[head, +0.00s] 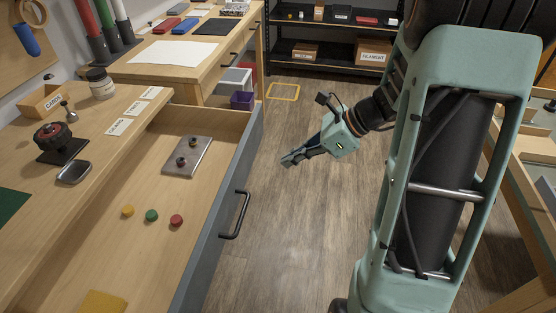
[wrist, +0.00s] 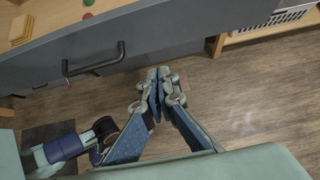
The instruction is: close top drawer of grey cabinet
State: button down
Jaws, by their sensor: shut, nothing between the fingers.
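The top drawer (head: 228,180) of the grey cabinet is pulled well out in the head view, with a grey front and a black bar handle (head: 235,214). Inside it lie a metal plate (head: 190,157) with small knobs, and yellow, green and red round pieces. In the wrist view the drawer front (wrist: 185,28) and its handle (wrist: 95,62) cross the top. My gripper (head: 285,161) is to the right of the drawer front, apart from it, over the floor. In the wrist view my gripper (wrist: 158,75) is shut and empty, its tips pointing toward the grey front.
The wooden worktop (head: 60,130) holds a card box, a jar, a black-and-red device and a metal dish. A second bench (head: 200,60) and a black shelf (head: 330,40) stand beyond. The wood floor (head: 290,230) beside the drawer is clear.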

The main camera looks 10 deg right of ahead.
aim_at(243, 173)
jog(key=x, duration=0.3)
jog(key=a+r+b+x, duration=0.1)
jog(key=x, duration=0.3)
jog(key=b+x, duration=0.1)
jog(key=x, duration=0.2)
jog(key=shift+w+a, duration=0.3)
jog(key=shift+w+a+b, duration=0.25)
jog(key=shift+a+b, duration=0.05)
jog(key=shift+a, duration=0.15)
jog(key=shift+w+a+r, duration=0.1)
jog(key=shift+w+a, duration=0.05)
jog(key=shift+a, duration=0.4)
jog(key=w+a+p, duration=0.2)
jog(key=w+a, duration=0.1)
jog(key=a, duration=0.6)
jog(key=w+a+p, duration=0.3)
jog(key=w+a, duration=0.1)
jog(key=a, duration=0.5)
jog(key=w+a+p, duration=0.3)
jog(key=w+a, duration=0.1)
jog(key=a, duration=0.5)
jog(key=shift+w+a, duration=0.25)
jog(key=shift+a, duration=0.05)
jog(key=shift+a+r, duration=0.1)
jog(key=shift+a, duration=0.05)
jog(key=shift+a+r, duration=0.1)
